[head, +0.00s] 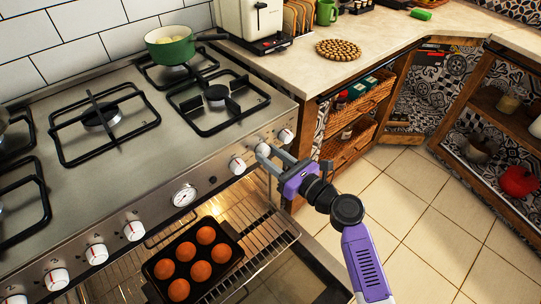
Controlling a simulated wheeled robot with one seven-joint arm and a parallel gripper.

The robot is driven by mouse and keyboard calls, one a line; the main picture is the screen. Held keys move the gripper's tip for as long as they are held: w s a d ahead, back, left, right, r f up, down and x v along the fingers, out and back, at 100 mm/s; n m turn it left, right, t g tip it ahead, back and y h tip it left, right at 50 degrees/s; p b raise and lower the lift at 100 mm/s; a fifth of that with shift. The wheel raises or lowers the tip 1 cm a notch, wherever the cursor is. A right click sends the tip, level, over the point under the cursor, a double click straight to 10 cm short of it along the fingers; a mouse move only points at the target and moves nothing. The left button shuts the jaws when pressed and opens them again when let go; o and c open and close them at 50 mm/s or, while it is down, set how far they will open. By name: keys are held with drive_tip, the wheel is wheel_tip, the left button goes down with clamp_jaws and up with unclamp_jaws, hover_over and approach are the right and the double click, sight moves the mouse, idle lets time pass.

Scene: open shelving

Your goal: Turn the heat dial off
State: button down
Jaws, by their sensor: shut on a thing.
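The stove's sloped front panel carries several white dials with red marks. My gripper (264,155) reaches in from the right and is shut on one white dial (262,148), the second from the panel's right end. The fingers partly hide this dial, so I cannot read its setting. Another white dial (286,135) is just to its right, and one more (237,165) is just to its left. My purple and black arm stretches down to the lower right.
The oven below is open and lit, with a dark tray (159,268) of round brown buns on its rack. A green pot (170,49) stands on the far burner. A round gauge (184,195) is on the panel. The tiled floor (440,215) at right is clear.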

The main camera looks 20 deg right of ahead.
drive_tip(key=n, duration=0.5)
drive_tip(key=shift+a, duration=0.1)
drive_tip(key=n+b, duration=0.1)
drive_tip(key=n, duration=0.4)
drive_tip(key=shift+h, duration=0.4)
drive_tip(key=n+b, duration=0.2)
drive_tip(key=n, duration=0.3)
drive_tip(key=shift+s+f, duration=0.1)
drive_tip(key=n+h+b, duration=0.1)
drive_tip(key=n+b, duration=0.1)
drive_tip(key=n, duration=0.2)
drive_tip(key=shift+a+b, duration=0.1)
drive_tip(key=shift+b, duration=0.3)
drive_tip(key=n+b, duration=0.3)
drive_tip(key=n, duration=0.1)
drive_tip(key=shift+f+n, duration=0.1)
drive_tip(key=shift+n, duration=0.3)
drive_tip(key=n+b, duration=0.3)
drive_tip(key=n, duration=0.1)
drive_tip(key=shift+f+b, duration=0.1)
drive_tip(key=shift+b, duration=0.25)
drive_tip(key=n+b, duration=0.2)
drive_tip(key=n, duration=0.1)
drive_tip(key=n+b, duration=0.3)
drive_tip(key=shift+t+h, duration=0.3)
drive_tip(key=shift+t, duration=0.1)
drive_tip(key=shift+n+b, duration=1.55)
drive_tip(key=shift+n, duration=0.35)
